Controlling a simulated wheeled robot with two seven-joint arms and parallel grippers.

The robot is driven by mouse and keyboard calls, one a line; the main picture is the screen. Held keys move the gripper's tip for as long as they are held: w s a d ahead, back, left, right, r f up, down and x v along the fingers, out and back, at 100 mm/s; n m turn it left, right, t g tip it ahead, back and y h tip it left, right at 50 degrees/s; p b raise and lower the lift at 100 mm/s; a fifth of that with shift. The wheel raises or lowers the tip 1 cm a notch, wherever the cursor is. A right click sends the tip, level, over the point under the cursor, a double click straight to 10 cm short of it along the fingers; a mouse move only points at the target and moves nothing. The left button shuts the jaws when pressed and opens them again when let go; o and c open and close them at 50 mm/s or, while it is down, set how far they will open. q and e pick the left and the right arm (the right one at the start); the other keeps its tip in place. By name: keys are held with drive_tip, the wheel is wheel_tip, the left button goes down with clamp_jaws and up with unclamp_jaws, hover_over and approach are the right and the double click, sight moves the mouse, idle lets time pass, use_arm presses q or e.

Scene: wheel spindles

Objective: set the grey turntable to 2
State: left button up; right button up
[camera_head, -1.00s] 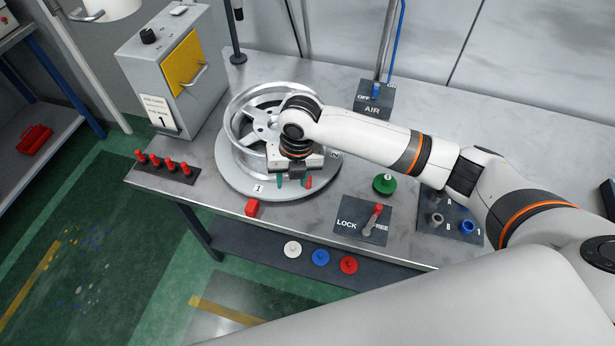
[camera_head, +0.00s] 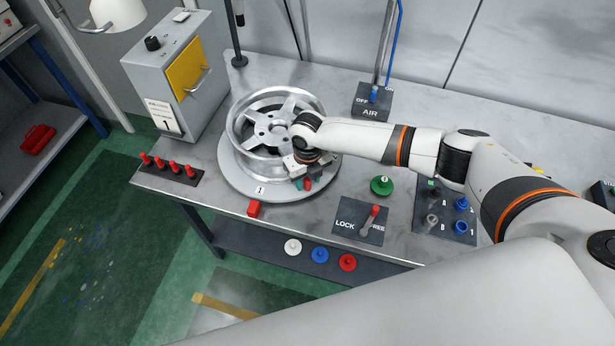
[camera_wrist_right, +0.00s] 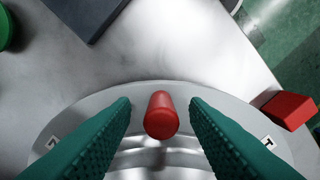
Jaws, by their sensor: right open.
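The grey turntable (camera_head: 236,181) carries a silver wheel rim (camera_head: 240,140). Its label 1 (camera_head: 260,190) faces the front, close to a red block (camera_head: 255,209) at the table edge. My right gripper (camera_head: 303,184) is low over the turntable's front right rim. In the right wrist view its teal fingers (camera_wrist_right: 160,104) are open, one on each side of an upright red peg (camera_wrist_right: 161,116) on the turntable, with gaps showing. The red block (camera_wrist_right: 288,109) shows at the right there. Label 2 is hidden by my arm in the head view. My left gripper is out of view.
A LOCK/FREE plate (camera_head: 345,217) has a red-tipped lever (camera_head: 373,216) leaning toward FREE. A green knob (camera_head: 381,186) stands right of the turntable. A grey cabinet (camera_head: 150,80) and a rack of red pegs (camera_head: 170,171) are left. An AIR switch box (camera_head: 371,100) is behind.

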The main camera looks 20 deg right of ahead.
drive_tip(key=shift+f, duration=0.7)
clamp_jaws()
